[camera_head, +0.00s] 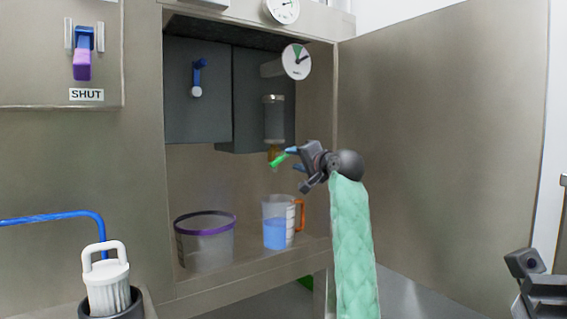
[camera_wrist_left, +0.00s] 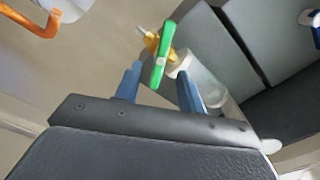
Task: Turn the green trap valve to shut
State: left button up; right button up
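The green trap valve handle (camera_head: 279,160) sits on a brass fitting (camera_head: 272,153) below a clear trap cylinder (camera_head: 274,120) in the recess. In the left wrist view the green handle (camera_wrist_left: 162,54) lies slantwise, its lower end between the two blue fingers. My left gripper (camera_head: 294,163) is open around or just short of the handle, with a visible gap to each finger; I cannot tell whether either touches it. The brass body (camera_wrist_left: 158,44) is partly hidden behind the handle. My right gripper (camera_head: 525,265) shows only partly at the lower right, away from the valve; its fingers are unclear.
Below the valve a jug (camera_head: 275,222) with blue liquid and an orange handle stands beside a purple-rimmed tub (camera_head: 204,240). A dial gauge (camera_head: 297,61) projects above. A blue-purple lever (camera_head: 82,60) sits above a SHUT label (camera_head: 86,95). An open door panel (camera_head: 440,150) borders the right.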

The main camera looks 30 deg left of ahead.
aim_at(285, 157)
pick_arm(q)
jog(key=shift+x, duration=3.35)
